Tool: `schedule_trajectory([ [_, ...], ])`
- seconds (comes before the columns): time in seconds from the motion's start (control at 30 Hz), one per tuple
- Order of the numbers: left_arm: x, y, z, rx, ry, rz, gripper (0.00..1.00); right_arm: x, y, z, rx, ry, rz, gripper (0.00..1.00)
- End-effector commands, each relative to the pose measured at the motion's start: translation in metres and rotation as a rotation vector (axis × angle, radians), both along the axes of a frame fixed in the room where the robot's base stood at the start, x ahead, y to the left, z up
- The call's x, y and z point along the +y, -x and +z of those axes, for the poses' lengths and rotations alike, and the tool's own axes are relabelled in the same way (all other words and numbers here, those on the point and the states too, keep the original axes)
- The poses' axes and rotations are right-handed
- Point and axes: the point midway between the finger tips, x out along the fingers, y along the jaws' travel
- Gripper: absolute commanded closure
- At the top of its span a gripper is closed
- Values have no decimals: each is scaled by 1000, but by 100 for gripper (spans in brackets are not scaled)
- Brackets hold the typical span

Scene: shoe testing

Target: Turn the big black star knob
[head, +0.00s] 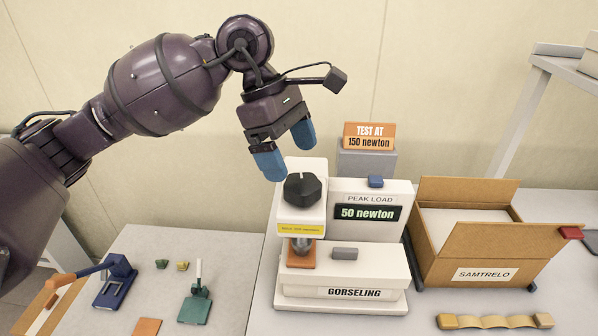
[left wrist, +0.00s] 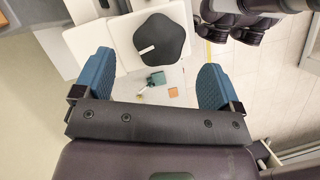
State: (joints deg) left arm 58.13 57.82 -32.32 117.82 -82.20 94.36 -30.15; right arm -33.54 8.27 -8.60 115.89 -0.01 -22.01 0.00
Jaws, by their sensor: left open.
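The big black star knob (head: 302,189) sits on top of the white head of the testing machine (head: 340,262). In the left wrist view the knob (left wrist: 161,40) shows from above, with a white line mark on it, a little beyond the fingertips and between their lines. My left gripper (head: 285,150) has blue fingertips and is open and empty. It hangs above and slightly left of the knob, apart from it. The machine's display reads "PEAK LOAD 50 newton". Below the head, a metal plunger stands over an orange piece (head: 301,256). My right gripper is not in view.
An orange sign (head: 369,136) reading "TEST AT 150 newton" stands behind the machine. An open cardboard box (head: 490,245) is at its right, with a wavy yellow strip (head: 495,322) in front. Small blue and green tools (head: 196,303) lie on the left table. Air around the knob looks free.

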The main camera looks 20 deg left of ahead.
Motion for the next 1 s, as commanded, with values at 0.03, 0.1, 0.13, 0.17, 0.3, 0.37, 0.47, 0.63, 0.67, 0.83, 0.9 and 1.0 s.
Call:
schedule_trajectory([
  [0.03,4,-1,10,-3,-1,2,10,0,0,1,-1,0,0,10],
  [0.1,8,-2,20,-2,0,1,10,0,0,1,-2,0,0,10],
  [0.13,10,-2,25,-3,0,1,10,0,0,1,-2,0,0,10],
  [0.17,12,-2,28,-3,-1,1,10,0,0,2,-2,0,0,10],
  [0.3,17,-3,41,-1,0,0,10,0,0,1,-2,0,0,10],
  [0.37,18,-3,44,-1,0,0,10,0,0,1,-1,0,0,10],
  [0.47,19,-3,47,1,1,-1,10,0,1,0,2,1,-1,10],
  [0.63,19,-3,47,1,1,0,10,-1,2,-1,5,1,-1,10],
  [0.67,19,-3,47,1,1,0,10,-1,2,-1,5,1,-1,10],
  [0.83,19,-3,47,1,1,0,10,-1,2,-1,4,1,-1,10],
  [0.9,19,-3,47,1,1,0,10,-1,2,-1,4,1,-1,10],
  [1.0,19,-3,47,1,1,0,10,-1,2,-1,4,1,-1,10],
])
